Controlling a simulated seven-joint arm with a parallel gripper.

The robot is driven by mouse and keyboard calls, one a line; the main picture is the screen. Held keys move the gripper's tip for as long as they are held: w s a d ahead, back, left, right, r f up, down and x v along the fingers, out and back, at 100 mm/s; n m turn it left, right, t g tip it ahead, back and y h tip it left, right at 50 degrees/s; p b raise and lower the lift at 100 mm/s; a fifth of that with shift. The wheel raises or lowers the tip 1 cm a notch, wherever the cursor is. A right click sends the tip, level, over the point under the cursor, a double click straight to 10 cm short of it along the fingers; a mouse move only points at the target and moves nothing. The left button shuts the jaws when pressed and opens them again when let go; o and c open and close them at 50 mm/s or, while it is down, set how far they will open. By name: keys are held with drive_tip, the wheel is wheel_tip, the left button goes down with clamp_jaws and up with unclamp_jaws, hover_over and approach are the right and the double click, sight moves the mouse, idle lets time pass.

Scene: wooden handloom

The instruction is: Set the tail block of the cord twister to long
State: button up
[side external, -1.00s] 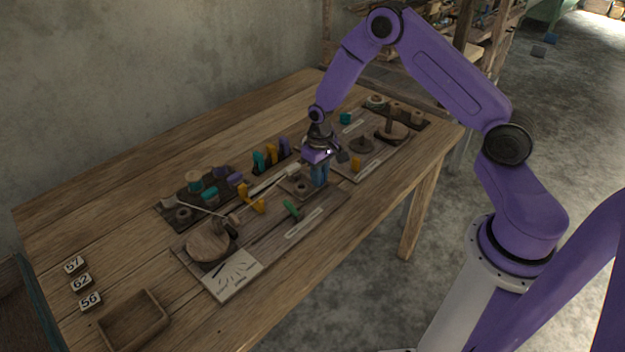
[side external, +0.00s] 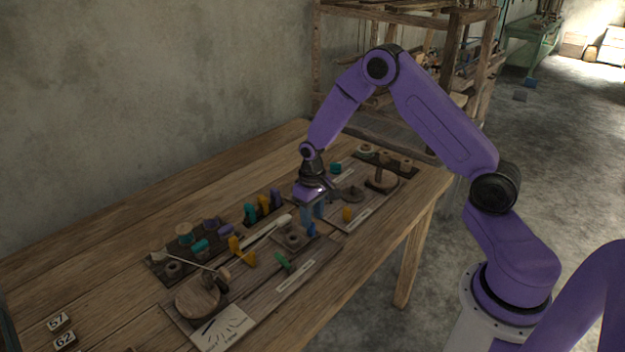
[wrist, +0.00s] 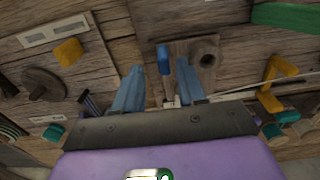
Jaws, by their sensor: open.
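A small plate holds a round wooden boss with a hole (side external: 293,237) and a blue-tipped lever (side external: 311,230). My gripper (side external: 313,216) is open just above the lever, fingers pointing down. In the wrist view the blue tip (wrist: 164,60) shows between my spread fingers (wrist: 160,70), with the boss (wrist: 205,54) to its right. I see no contact with the lever. A long board beside it carries a green handle (side external: 283,262) and a pale label strip; the green handle also shows in the wrist view (wrist: 285,17). I cannot tell which part is the tail block.
A wooden disc (side external: 198,297) and a marked card (side external: 222,330) lie at the near end. Yellow hooks (side external: 242,254) stand left of the lever. The table's front strip is clear.

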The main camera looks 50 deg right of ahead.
wheel_tip(320, 180, up, 14)
drive_tip(key=shift+f, duration=0.25)
idle(0.3)
drive_tip(key=s+a+r+n, duration=0.3)
drive_tip(key=s+a, duration=0.3)
drive_tip(key=s, duration=0.2)
drive_tip(key=s+a+r+n, duration=0.2)
drive_tip(key=s+a+n, duration=0.1)
drive_tip(key=s+a, duration=0.3)
drive_tip(key=s+d+r+n, duration=0.1)
drive_tip(key=s+n, duration=0.5)
drive_tip(key=s, duration=1.2)
drive_tip(key=shift+s+d+n, duration=0.15)
drive_tip(key=shift+d+n, duration=0.15)
drive_tip(key=shift+d, duration=0.25)
drive_tip(key=shift+o, duration=0.3)
drive_tip(key=shift+r, duration=0.15)
